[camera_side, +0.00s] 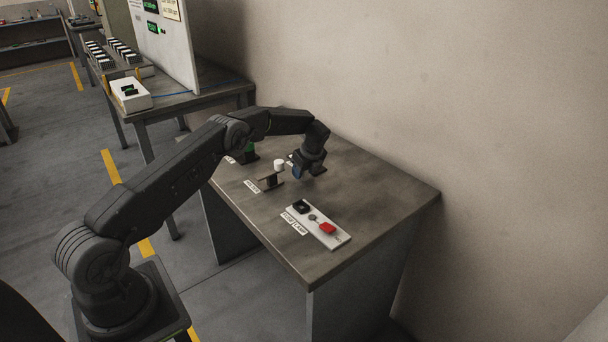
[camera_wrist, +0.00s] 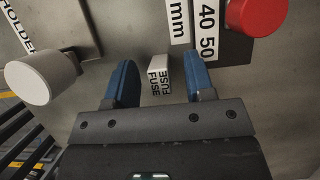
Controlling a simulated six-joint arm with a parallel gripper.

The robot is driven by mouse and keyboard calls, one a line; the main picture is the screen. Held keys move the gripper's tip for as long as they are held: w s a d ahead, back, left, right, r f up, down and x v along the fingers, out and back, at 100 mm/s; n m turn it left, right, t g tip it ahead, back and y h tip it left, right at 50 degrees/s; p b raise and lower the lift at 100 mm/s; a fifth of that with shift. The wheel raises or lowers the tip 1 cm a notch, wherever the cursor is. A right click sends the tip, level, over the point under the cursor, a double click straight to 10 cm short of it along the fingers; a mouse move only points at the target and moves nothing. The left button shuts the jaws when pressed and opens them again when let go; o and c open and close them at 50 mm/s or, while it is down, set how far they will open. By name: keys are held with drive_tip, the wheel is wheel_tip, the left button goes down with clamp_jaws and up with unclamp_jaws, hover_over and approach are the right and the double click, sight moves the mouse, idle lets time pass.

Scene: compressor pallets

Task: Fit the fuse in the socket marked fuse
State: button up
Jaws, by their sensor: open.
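My gripper (camera_side: 303,172) is low over the table, its blue fingers apart in the wrist view (camera_wrist: 161,90). A small white block printed FUSE (camera_wrist: 160,72) lies between the fingers, with a gap on both sides. I take it for the fuse; I cannot make it out in the side view, where my gripper covers that spot. A white plate (camera_side: 337,241) nearer the table's front corner bears a black socket (camera_side: 301,206), a small round grey part (camera_side: 312,218) and a red block (camera_side: 327,228). The label (camera_side: 293,223) along its edge seems to read FUSE and LAMP.
A white cylinder (camera_side: 279,164) stands on a dark holder left of my gripper; it also shows in the wrist view (camera_wrist: 42,77). A red round knob (camera_wrist: 255,14) and a scale strip (camera_wrist: 207,28) are beyond the fingers. The table's right side (camera_side: 390,195) is clear.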

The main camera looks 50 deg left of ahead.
drive_tip(key=shift+c, duration=0.4)
clamp_jaws()
drive_tip(key=shift+r, duration=0.1)
